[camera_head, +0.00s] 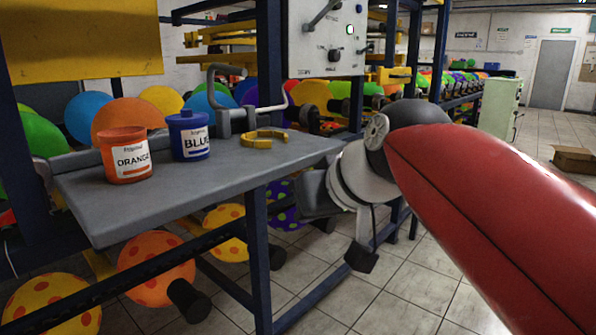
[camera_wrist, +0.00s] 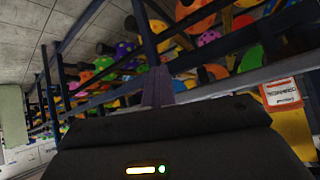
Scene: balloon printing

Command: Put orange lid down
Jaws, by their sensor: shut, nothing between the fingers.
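An orange can labelled ORANGE (camera_head: 126,158) stands upright at the left of a grey table (camera_head: 110,212). Its top shows no raised knob, and I cannot tell whether it is covered. I cannot make out a separate orange lid in either view. A blue can (camera_head: 190,138) with a knobbed blue lid stands to its right. My gripper's fingers (camera_wrist: 157,84) are together and empty in the wrist view. In the head view, my pale wrist is off the table's right end, and the fingertips are not clear there.
A yellow open ring (camera_head: 263,139) lies on the table in front of a grey metal fixture (camera_head: 236,115). Blue posts (camera_head: 259,255) support the table. Balloons sit behind and below it. Open tiled floor lies to the right, with a cardboard box (camera_head: 575,158).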

